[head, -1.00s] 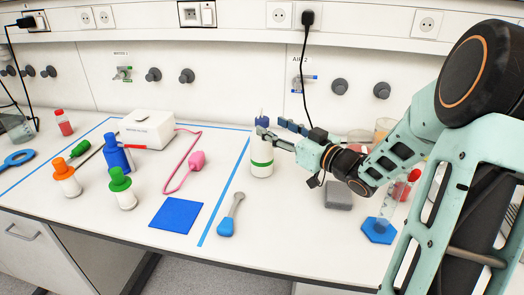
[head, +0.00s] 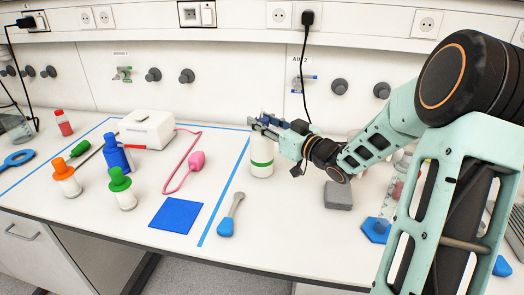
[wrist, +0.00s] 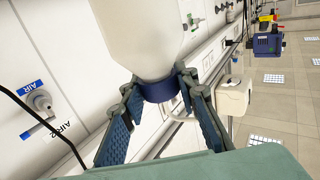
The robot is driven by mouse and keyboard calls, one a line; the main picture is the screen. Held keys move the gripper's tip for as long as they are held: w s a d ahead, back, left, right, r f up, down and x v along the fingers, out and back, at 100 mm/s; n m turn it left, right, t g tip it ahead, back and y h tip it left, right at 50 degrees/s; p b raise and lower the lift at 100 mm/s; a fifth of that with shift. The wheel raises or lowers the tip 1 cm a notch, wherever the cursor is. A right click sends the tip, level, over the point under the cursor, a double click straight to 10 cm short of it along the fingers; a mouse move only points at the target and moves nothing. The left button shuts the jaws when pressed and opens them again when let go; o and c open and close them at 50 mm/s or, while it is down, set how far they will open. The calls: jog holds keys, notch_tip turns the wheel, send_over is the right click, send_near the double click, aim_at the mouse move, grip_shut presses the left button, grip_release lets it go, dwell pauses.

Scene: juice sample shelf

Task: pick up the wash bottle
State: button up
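The wash bottle (head: 262,158) is white with a green band and stands upright on the bench, right of the blue tape line. Its blue cap (wrist: 158,90) and a thin pale spout (wrist: 184,118) show in the wrist view, where the bottle appears upside down. My gripper (head: 258,122) is at the height of the cap, reaching in from the right. In the wrist view my gripper (wrist: 160,88) is open, with one finger on each side of the cap. I cannot tell whether either fingertip touches it. In the head view the fingers partly hide the cap.
A grey block (head: 338,195) and a blue hexagonal base (head: 376,230) stand to the right. A blue-handled tool (head: 228,220) lies in front of the bottle. A blue bottle (head: 118,155), green-topped bottle (head: 122,190) and white box (head: 148,128) stand left. The wall is close behind.

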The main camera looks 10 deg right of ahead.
grip_shut()
jog(key=shift+r, duration=0.2)
